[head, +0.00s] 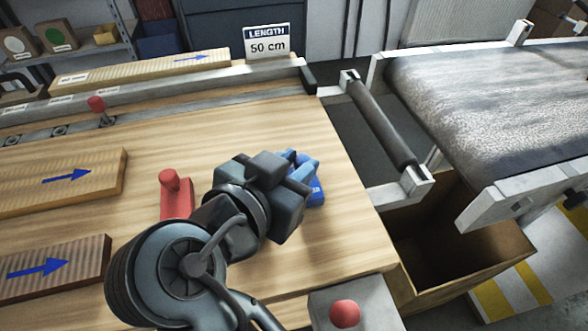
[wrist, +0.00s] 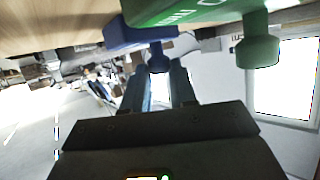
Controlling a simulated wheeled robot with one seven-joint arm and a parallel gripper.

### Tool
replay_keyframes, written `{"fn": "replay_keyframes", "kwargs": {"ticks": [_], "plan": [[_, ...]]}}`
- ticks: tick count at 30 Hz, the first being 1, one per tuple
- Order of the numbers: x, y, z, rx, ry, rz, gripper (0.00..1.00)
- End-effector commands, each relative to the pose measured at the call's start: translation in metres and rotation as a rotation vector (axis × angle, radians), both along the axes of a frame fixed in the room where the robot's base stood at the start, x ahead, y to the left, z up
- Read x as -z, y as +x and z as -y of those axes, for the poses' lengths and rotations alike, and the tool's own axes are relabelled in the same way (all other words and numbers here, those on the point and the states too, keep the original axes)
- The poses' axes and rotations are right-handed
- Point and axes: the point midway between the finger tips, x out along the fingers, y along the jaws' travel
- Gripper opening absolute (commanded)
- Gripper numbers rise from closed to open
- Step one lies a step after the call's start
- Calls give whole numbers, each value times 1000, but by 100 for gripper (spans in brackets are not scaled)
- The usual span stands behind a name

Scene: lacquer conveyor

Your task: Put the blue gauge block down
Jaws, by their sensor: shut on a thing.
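The blue gauge block (head: 316,191) shows partly behind my gripper (head: 303,168), near the right end of the wooden bench top. In the wrist view, my gripper (wrist: 158,74) is shut on the knob of the blue gauge block (wrist: 120,38). I cannot tell whether the block touches the bench. A green block (wrist: 185,10) with its own knob is close beside it in the wrist view; my gripper and arm hide it in the head view. A red block (head: 175,203) with a knob sits on the bench left of my gripper.
The bench top (head: 340,235) is bare right of the gripper. Boards with blue arrows (head: 60,180) lie at left. A metal fence (head: 200,92) runs behind. A grey conveyor (head: 480,95) stands right, past a gap over an open box (head: 490,250). A red button (head: 345,313) is at the front.

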Motion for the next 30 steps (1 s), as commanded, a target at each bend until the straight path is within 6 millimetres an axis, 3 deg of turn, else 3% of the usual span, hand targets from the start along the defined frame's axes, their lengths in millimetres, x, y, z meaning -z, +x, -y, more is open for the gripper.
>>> {"fn": "replay_keyframes", "kwargs": {"ticks": [7, 8, 15, 25, 30], "plan": [[2, 0, 0, 0, 0, 0, 0], [1, 0, 0, 0, 0, -1, 28], [0, 0, 0, 0, -1, 0, 51], [-3, -1, -1, -1, -1, 0, 52], [-10, -20, -12, -4, 1, 1, 52]]}}
